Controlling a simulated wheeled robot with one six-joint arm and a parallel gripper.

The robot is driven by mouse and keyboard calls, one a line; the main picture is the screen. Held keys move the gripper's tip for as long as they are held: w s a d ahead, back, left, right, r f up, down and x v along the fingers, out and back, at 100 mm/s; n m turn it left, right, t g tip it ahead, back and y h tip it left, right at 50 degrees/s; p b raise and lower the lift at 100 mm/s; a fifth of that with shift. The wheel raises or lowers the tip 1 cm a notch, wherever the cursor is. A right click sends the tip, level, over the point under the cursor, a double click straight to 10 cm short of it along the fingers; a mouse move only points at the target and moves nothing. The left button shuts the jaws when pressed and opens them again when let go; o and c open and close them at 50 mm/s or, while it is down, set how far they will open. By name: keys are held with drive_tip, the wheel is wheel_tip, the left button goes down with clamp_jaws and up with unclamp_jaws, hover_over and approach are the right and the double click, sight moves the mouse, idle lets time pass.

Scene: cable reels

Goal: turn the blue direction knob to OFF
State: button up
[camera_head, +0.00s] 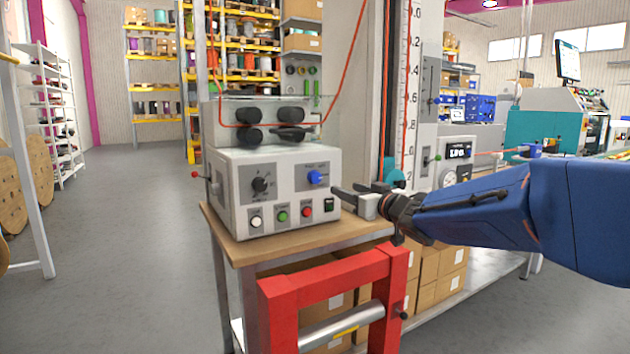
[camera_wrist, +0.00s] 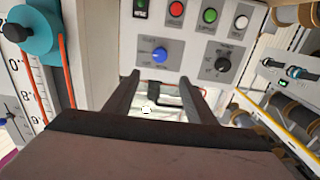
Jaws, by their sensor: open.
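The blue direction knob (camera_head: 317,178) is on the upper right of the control box's pale front panel (camera_head: 289,191). It also shows in the wrist view (camera_wrist: 159,55), where the panel appears upside down. Its labels are too small to read, so I cannot tell which mark it points to. My gripper (camera_head: 347,192) is open and empty, just right of the knob in the head view. In the wrist view the two dark fingers (camera_wrist: 159,78) are spread, with the knob beyond them and roughly centred between their tips. The fingers appear apart from the knob.
A black knob (camera_head: 260,184) sits left of the blue one. Below them are white (camera_head: 256,221), green (camera_head: 282,215) and red (camera_head: 306,208) buttons and a dark switch (camera_head: 328,205). The box stands on a wooden-topped table (camera_head: 240,250). A red frame (camera_head: 330,283) stands in front.

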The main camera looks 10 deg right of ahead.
sight(317, 177)
drive_tip(key=x, duration=1.6)
drive_tip(key=shift+w, duration=0.35)
drive_tip(key=c, duration=1)
